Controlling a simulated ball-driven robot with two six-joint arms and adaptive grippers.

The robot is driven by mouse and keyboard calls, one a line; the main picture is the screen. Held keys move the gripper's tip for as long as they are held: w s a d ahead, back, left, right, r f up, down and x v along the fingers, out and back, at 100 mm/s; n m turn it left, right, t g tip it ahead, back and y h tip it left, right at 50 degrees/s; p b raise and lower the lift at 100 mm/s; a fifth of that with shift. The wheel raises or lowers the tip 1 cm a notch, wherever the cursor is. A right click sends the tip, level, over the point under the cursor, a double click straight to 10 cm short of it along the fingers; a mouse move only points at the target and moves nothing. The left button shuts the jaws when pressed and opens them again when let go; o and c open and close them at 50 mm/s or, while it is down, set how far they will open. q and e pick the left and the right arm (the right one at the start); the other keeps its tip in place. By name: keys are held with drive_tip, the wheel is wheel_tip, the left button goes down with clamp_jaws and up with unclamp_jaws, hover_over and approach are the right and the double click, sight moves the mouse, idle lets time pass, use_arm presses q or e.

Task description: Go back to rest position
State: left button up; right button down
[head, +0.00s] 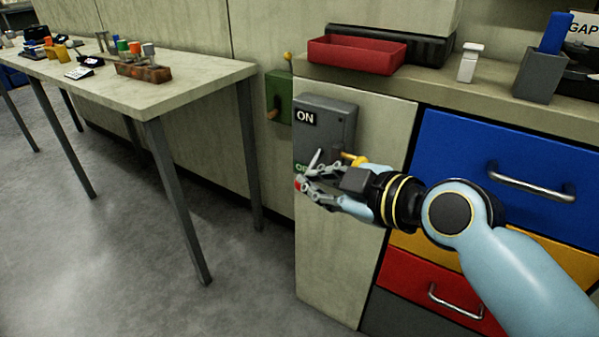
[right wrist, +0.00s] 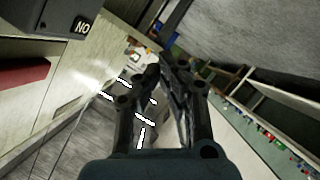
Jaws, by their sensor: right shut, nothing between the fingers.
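My right gripper (head: 306,180) is shut and empty in the head view, in front of the lower part of a grey switch box (head: 335,112) labelled ON. In the right wrist view my right gripper (right wrist: 163,62) shows with its fingertips close together and nothing between them. A yellow part (head: 353,159) of the switch box shows just above the gripper. The arm hides most of the lower label; I cannot tell whether the fingers touch the box. The box also shows at the upper left of the right wrist view (right wrist: 28,68). My left gripper is not in view.
A cabinet with a blue drawer (head: 505,170) and a red drawer (head: 425,285) stands behind my right arm. A red tray (head: 357,55) lies on its counter. A long table (head: 190,84) with small objects stands at left. The grey floor (head: 110,250) is open.

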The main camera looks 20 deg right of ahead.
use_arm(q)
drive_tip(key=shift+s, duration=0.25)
use_arm(e)
drive_tip(key=shift+v, duration=0.85)
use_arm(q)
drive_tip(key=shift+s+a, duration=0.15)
use_arm(e)
drive_tip(key=s+d+f+m+g+h, duration=0.15)
drive_tip(key=s+f, duration=0.25)
drive_tip(key=f, duration=0.6)
drive_tip(key=s+d+f+m+g+h, duration=0.1)
drive_tip(key=s+d+f+g, duration=0.3)
drive_tip(key=f, duration=0.7)
drive_tip(key=s+d+f+m+g+h, duration=0.15)
drive_tip(key=s+f, duration=0.35)
drive_tip(key=f, duration=0.5)
drive_tip(key=s+d+f+m+g, duration=0.1)
drive_tip(key=s+f, duration=0.4)
drive_tip(key=s, duration=0.5)
drive_tip(key=s+d+f+m+g+h, duration=0.1)
drive_tip(key=s+f+m, duration=0.3)
drive_tip(key=s, duration=0.6)
drive_tip(key=s+d+f+m+g, duration=0.2)
drive_tip(key=s+d+f+g, duration=0.1)
drive_tip(key=s+f, duration=0.5)
drive_tip(key=s, duration=0.3)
drive_tip(key=shift+d+m+h, duration=0.2)
drive_tip(key=shift+m+h, duration=0.2)
drive_tip(key=shift+s, duration=0.1)
